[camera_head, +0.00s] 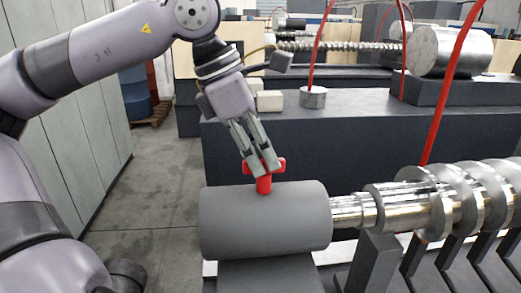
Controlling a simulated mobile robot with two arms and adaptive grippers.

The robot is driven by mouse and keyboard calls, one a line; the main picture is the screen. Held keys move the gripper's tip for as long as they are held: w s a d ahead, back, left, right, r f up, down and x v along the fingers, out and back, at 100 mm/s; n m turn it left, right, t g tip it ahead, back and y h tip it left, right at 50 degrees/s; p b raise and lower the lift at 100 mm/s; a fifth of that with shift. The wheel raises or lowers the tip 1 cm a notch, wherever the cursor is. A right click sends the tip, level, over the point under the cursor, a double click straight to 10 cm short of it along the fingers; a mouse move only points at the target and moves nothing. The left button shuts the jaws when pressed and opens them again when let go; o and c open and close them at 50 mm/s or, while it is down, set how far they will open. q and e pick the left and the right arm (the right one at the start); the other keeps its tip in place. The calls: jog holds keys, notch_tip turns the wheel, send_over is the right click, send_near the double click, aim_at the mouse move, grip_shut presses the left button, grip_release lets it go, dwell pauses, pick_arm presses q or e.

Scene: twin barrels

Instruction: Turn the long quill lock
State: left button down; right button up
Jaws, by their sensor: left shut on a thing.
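The long quill lock is a red T-shaped handle (264,184) standing on top of a grey cylinder (265,222) in the middle of the head view. My left gripper (264,170) reaches down from above and is shut on the red handle's crossbar. Its fingers cover part of the crossbar, and the red stem shows below them. My right gripper is not in view.
A shiny metal shaft with large rings (440,200) runs right from the cylinder. Behind stands a dark bench (330,130) with a metal cylinder (452,50) and red cables. Grey floor (160,185) is clear at left.

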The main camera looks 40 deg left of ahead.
pick_arm(q)
jog(key=shift+r, duration=0.1)
jog(key=c, duration=1.6)
grip_release()
jog(key=v, duration=1.2)
